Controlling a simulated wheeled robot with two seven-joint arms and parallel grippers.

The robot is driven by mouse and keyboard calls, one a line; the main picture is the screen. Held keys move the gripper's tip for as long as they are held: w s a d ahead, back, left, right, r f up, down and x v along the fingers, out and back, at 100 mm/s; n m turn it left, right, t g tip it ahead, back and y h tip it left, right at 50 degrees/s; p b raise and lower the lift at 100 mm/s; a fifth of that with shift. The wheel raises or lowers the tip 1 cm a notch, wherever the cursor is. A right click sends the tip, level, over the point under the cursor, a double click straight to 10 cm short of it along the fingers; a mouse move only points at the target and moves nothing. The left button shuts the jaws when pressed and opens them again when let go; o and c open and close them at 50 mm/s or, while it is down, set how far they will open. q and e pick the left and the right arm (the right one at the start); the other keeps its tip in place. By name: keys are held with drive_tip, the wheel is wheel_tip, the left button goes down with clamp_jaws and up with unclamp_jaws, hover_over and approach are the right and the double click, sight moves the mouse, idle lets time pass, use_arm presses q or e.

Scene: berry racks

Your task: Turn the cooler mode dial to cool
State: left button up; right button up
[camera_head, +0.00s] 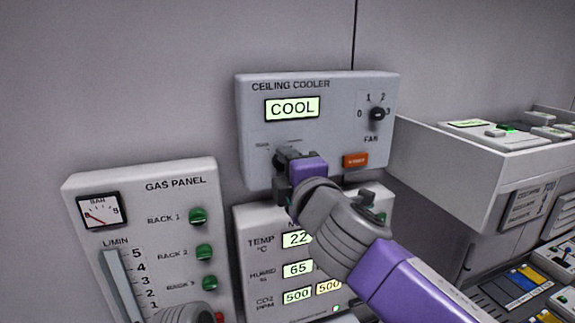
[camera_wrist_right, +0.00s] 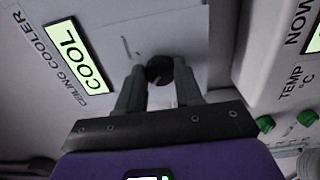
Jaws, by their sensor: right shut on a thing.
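The ceiling cooler panel (camera_head: 340,95) is a grey box on the wall, and its lit display (camera_head: 292,107) reads COOL. The display also shows in the right wrist view (camera_wrist_right: 78,57), turned on its side. The mode dial is a dark round knob (camera_wrist_right: 160,69) below the display; in the head view my gripper mostly hides it. My right gripper (camera_wrist_right: 160,88) is shut on the dial, with one finger on each side of it. In the head view my right gripper (camera_head: 284,158) meets the panel's lower left. My left gripper is not in view.
The fan dial (camera_head: 377,114) and an orange button (camera_head: 356,160) are on the cooler panel's right side. The gas panel (camera_head: 140,190) with green knobs stands at left. A display panel (camera_head: 250,222) sits just below my right gripper. A grey box (camera_head: 450,165) juts out at right.

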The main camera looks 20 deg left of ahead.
idle(0.5)
drive_tip(key=o, duration=1)
drive_tip(key=shift+s, duration=0.1)
drive_tip(key=b+v, duration=0.1)
drive_tip(key=v, duration=0.6)
drive_tip(key=shift+s+d, duration=0.15)
drive_tip(key=shift+s, duration=0.05)
